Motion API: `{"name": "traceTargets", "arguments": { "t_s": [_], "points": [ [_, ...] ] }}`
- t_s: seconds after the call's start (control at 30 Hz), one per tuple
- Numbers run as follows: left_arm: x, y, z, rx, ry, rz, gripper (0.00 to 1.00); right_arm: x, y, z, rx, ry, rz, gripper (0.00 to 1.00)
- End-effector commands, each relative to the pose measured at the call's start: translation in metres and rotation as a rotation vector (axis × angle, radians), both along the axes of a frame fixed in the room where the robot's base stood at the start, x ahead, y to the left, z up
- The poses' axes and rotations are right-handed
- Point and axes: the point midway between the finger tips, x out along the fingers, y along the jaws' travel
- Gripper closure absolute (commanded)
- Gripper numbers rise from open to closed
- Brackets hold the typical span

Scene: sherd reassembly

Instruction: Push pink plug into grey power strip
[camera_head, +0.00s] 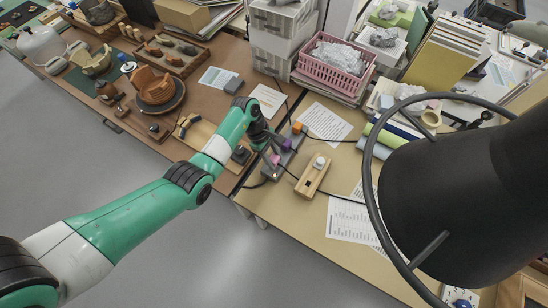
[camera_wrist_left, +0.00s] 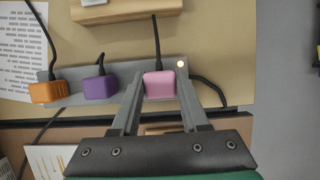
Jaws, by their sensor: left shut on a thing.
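The grey power strip (camera_head: 293,150) lies on the tan table in the head view, and it crosses the left wrist view (camera_wrist_left: 69,75). An orange plug (camera_wrist_left: 48,91) and a purple plug (camera_wrist_left: 100,87) sit along it. The pink plug (camera_wrist_left: 160,86) is at the strip's end by a small lit light (camera_wrist_left: 181,64), its black cord running away from me. My left gripper (camera_wrist_left: 160,80) is shut on the pink plug, one finger on each side. In the head view the left gripper (camera_head: 268,146) is over the strip. I cannot tell how deep the plug sits. My right gripper is out of view.
A wooden block with a pale knob (camera_head: 312,176) lies beside the strip. Printed sheets (camera_head: 325,122) and dark cords lie around it. A large black object with a ring (camera_head: 450,190) fills the right side. The brown table (camera_head: 150,85) with pottery is at left.

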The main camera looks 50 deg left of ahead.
Motion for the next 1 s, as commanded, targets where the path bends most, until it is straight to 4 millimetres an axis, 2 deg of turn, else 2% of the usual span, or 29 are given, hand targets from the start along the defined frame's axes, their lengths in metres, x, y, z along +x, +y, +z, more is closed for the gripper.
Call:
{"name": "traceTargets", "arguments": {
  "t_s": [1.0],
  "points": [
    [0.0000, 0.0000, -0.0071, 0.000, 0.000, 0.000, 1.00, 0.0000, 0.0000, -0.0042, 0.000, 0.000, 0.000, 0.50]
  ]
}}
